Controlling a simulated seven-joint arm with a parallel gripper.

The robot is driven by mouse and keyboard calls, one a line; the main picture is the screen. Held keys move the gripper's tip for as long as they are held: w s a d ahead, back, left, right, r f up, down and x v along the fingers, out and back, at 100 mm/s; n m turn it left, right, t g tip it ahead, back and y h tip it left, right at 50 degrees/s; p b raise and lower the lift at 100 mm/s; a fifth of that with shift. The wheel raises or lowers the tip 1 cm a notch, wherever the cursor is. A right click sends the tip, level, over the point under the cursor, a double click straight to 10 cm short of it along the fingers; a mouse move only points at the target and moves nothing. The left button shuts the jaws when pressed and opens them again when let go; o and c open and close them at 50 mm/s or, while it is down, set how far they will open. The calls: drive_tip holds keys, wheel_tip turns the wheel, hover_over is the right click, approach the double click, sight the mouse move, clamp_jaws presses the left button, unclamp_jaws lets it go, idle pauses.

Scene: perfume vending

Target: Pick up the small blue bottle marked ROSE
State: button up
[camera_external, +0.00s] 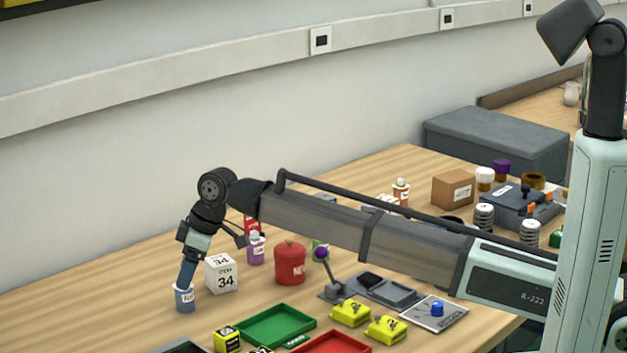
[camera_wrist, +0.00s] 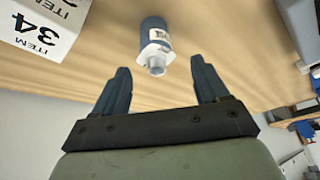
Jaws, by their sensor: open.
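The small blue bottle (camera_external: 184,299) stands upright on the wooden table at the lower left in the external view. Its white label is partly readable there, and its top is hidden by my fingers. In the wrist view the blue bottle (camera_wrist: 156,36) shows with its pale collar and nozzle pointing towards my gripper. My gripper (camera_external: 187,273) points down, directly above the bottle. In the wrist view my gripper (camera_wrist: 160,68) is open, with the nozzle appearing between the two fingertips. I cannot tell whether a finger touches it.
A white cube marked 34 (camera_external: 222,273) stands close to the right of the bottle. A purple bottle (camera_external: 255,250) and a red canister (camera_external: 290,264) stand farther right. A green tray (camera_external: 246,329) and yellow boxes (camera_external: 351,313) lie in front. The table left of the bottle is clear.

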sight(181, 291)
drive_tip(key=shift+x, duration=3.2)
drive_tip(key=shift+w+d, duration=0.15)
drive_tip(key=shift+w, duration=0.05)
drive_tip(key=shift+c, duration=0.2)
drive_tip(key=c, duration=1)
